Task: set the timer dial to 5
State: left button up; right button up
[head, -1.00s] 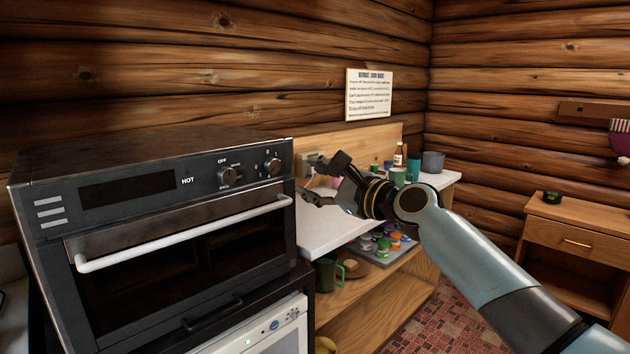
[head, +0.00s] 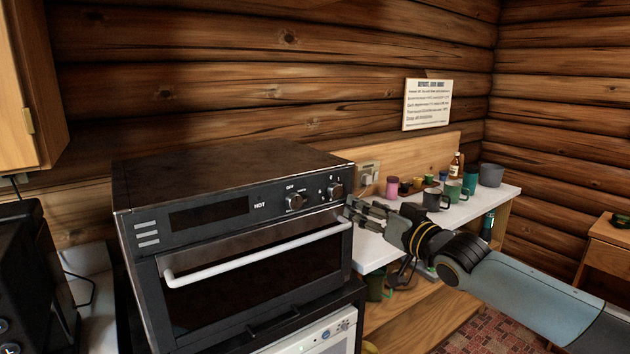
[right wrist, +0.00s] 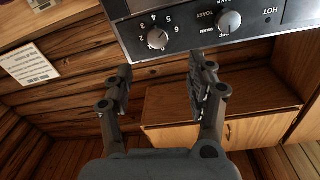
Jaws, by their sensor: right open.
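The timer dial (head: 336,190) is the right-hand knob on the black oven's (head: 225,290) upper front panel. In the right wrist view the dial (right wrist: 157,38) appears upside down, ringed by white numbers. Its exact setting is too small to read surely. My right gripper (head: 356,212) is open and empty, just below and right of the dial in the head view. In the right wrist view the open fingers (right wrist: 160,72) point towards the panel, with the dial roughly between their lines and apart from them. My left gripper is not in view.
A second knob (head: 295,201) sits left of the dial, marked with words including TOAST. The oven's white handle (head: 250,258) runs below. A white counter (head: 370,254) with several mugs (head: 435,199) and a bottle (head: 456,166) lies right of the oven. A paper sign (head: 427,104) hangs behind.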

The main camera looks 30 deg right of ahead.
aim_at(337, 193)
jog(key=w+b, duration=0.9)
jog(key=shift+w+f, duration=0.3)
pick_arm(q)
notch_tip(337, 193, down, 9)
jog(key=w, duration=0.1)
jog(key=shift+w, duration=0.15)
pick_arm(e)
jog(key=shift+w+r, duration=0.15)
jog(key=shift+w, duration=0.3)
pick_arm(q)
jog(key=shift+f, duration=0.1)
pick_arm(e)
jog(key=shift+b, duration=0.3)
jog(key=c, duration=1.2)
jog(key=shift+o, duration=0.2)
jog(key=shift+f+n+b, duration=0.2)
jog(key=shift+n+b, duration=0.4)
jog(key=shift+b, duration=0.35)
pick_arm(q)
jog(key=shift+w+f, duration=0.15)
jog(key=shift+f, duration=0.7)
pick_arm(e)
jog(key=shift+r, duration=0.1)
jog(key=o, duration=1.2)
jog(key=shift+c, duration=0.2)
